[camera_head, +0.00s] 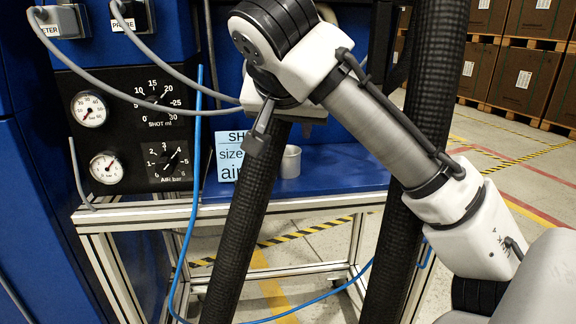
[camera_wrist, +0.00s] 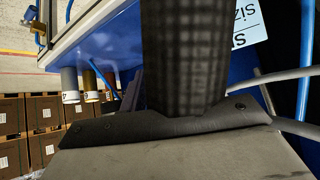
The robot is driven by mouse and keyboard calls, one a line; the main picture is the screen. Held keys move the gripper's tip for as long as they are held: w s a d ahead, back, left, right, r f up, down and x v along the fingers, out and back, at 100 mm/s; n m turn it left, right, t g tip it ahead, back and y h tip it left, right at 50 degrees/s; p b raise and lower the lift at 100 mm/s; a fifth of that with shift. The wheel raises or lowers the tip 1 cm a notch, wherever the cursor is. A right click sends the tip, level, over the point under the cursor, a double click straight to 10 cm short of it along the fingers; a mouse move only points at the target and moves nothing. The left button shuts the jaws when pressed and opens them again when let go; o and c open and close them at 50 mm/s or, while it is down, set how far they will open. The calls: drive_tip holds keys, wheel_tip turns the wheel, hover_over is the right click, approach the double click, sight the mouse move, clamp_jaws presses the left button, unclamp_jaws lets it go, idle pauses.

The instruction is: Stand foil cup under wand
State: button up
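A small grey metal cup (camera_head: 290,161), likely the foil cup, stands upright on the blue shelf (camera_head: 335,176) in the head view. My gripper (camera_head: 258,134) is above and left of it, with one dark finger showing; it does not appear to touch the cup. In the wrist view the gripper body fills the bottom, and a dark woven column (camera_wrist: 184,60) rises in front of it. I cannot tell how far the gripper is open or whether it holds anything. I cannot make out the wand with certainty; the arm hides part of the area above the cup.
A sign card (camera_head: 230,155) stands left of the cup, beside dial gauges (camera_head: 89,109). Black ribbed columns (camera_head: 250,220) cross before the shelf. Blue tubing (camera_head: 189,230) hangs in front. In the wrist view, grey (camera_wrist: 69,86) and brown (camera_wrist: 90,86) labelled cylinders are at the shelf edge.

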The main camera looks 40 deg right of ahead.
sight(299, 153)
drive_tip(key=x, duration=0.4)
drive_tip(key=shift+w+d+f+b, duration=0.1)
drive_tip(key=shift+d+f+b, duration=0.1)
drive_tip(key=shift+b, duration=0.1)
drive_tip(key=x, duration=0.1)
drive_tip(key=b+x, duration=0.1)
drive_tip(key=x, duration=0.2)
drive_tip(key=shift+s+d+f, duration=0.1)
drive_tip(key=shift+s+f, duration=0.15)
drive_tip(key=shift+w+d+f, duration=0.25)
drive_tip(key=shift+w+f, duration=0.05)
clamp_jaws()
